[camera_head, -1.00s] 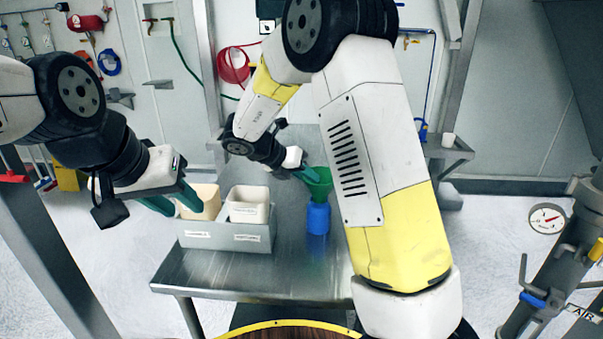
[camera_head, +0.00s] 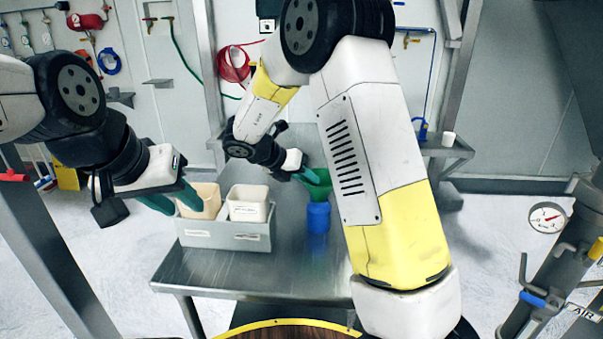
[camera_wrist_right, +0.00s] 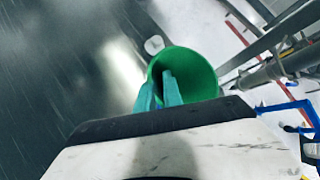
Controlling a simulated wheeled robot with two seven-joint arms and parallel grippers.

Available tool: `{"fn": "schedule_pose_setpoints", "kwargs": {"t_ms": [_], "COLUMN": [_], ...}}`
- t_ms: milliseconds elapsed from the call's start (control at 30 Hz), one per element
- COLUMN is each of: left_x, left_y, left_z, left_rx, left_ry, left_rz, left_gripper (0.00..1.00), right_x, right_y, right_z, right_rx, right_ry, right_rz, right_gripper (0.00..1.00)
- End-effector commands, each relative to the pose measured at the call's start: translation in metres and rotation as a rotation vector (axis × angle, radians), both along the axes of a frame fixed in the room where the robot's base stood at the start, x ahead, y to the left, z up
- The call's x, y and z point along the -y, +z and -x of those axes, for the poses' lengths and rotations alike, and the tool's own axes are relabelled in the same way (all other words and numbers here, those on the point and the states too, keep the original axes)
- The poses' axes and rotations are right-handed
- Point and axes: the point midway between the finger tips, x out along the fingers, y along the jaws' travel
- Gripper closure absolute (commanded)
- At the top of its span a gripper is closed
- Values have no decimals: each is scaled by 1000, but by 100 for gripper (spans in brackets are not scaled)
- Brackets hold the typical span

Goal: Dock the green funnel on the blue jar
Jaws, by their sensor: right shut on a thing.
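The green funnel (camera_head: 320,187) is right above the blue jar (camera_head: 318,217), which stands upright on the metal table. From this view I cannot tell whether the funnel is seated in the jar's mouth or just over it. My right gripper (camera_head: 310,177) is shut on the funnel's rim at its left side.
A grey bin (camera_head: 225,240) on the metal table (camera_head: 262,275) holds a tan container (camera_head: 203,199) and a white container (camera_head: 248,206), left of the jar. My right arm's large link covers the area right of the jar. The table front is clear.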

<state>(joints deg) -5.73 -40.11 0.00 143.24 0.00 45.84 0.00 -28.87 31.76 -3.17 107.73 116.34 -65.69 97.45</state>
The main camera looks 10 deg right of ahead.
Motion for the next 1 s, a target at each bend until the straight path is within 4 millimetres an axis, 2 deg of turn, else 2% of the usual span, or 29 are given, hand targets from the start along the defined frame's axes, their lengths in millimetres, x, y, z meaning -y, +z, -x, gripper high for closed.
{"fn": "schedule_pose_setpoints", "kwargs": {"t_ms": [133,167,200,567,1000], "left_x": [0,0,0,0,0], "left_y": [0,0,0,0,0], "left_z": [0,0,0,0,0], "left_rx": [0,0,0,0,0], "left_ry": [0,0,0,0,0], "left_rz": [0,0,0,0,0], "left_gripper": [64,64,64,64,64], "right_x": [0,0,0,-2,-25], "right_y": [-3,-4,-3,-1,22], "right_z": [0,0,0,1,12], "right_rx": [-1,-1,-1,1,1], "right_ry": [0,0,0,1,3], "right_rz": [1,1,1,0,0], "right_gripper": [100,87,80,80,80]}}
